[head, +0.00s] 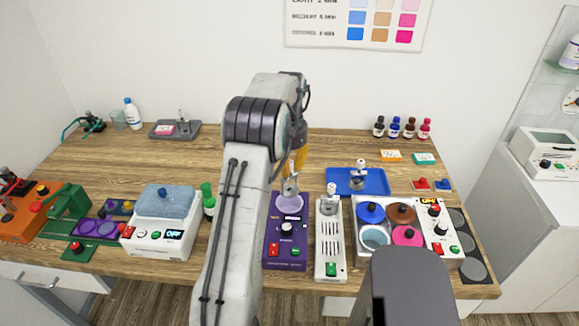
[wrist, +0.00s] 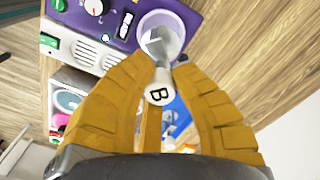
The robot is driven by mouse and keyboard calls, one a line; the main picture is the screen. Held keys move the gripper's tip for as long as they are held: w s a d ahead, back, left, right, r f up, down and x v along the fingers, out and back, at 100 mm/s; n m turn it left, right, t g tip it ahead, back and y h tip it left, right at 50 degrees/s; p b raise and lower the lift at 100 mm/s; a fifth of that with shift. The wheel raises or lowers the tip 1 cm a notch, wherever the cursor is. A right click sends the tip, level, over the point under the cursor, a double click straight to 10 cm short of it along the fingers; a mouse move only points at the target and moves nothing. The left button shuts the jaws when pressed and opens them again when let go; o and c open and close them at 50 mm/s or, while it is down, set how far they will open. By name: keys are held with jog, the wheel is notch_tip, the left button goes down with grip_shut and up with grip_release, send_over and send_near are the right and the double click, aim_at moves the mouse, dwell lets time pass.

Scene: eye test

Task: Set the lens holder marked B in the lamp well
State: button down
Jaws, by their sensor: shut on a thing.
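The lens holder marked B (wrist: 158,93) has a white knob with a black B and a grey metal body. My gripper (wrist: 163,66) is shut on it, with a yellow finger on each side. In the head view the holder (head: 290,187) is directly above the pale lilac round top of the purple box (head: 287,245). In the wrist view its metal end overlaps that lilac round (wrist: 160,24). I cannot tell whether it touches. No label shows which opening is the lamp well.
Right of the purple box stands a slotted white box (head: 331,245) with a white-knobbed piece. Behind is a blue tray (head: 378,186) holding another such piece. Further right is a unit with coloured lids (head: 407,214). Left is a white machine with a blue-grey top (head: 163,202).

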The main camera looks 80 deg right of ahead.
aim_at(290, 176)
jog(key=shift+f+b, duration=3.25)
jog(key=shift+f, duration=1.55)
jog(key=shift+f, duration=0.25)
jog(key=c, duration=0.7)
grip_release()
jog(key=shift+r, duration=0.15)
jog(key=shift+r+p, duration=2.45)
jog(key=shift+r, duration=0.45)
